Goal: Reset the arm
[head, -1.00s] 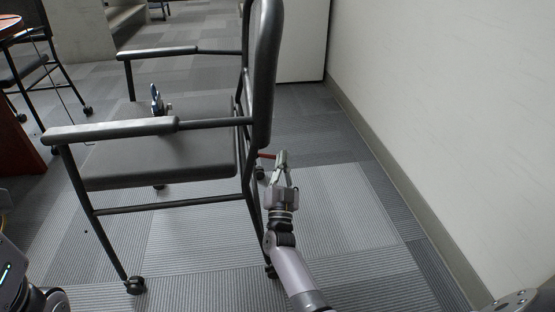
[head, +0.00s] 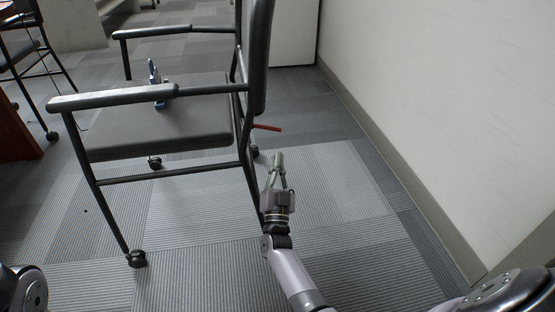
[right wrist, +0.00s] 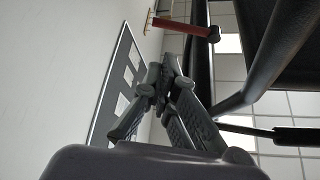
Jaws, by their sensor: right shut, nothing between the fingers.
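My right gripper (head: 278,158) is shut and empty, low over the carpet just right of the chair's back legs. In the right wrist view its fingertips (right wrist: 162,72) meet. A red bar (head: 267,127) sticks out to the right behind the chair back, apart from the fingertips. A red handle-like piece (right wrist: 186,27) also shows at the top of the right wrist view. My left gripper is out of view; only an arm link of mine shows at the lower left.
A grey armchair on casters (head: 160,130) stands close left of my right arm. A small blue object (head: 155,85) is on its seat. A white wall (head: 430,100) bounds the right side. Carpet between chair and wall (head: 350,200) is clear.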

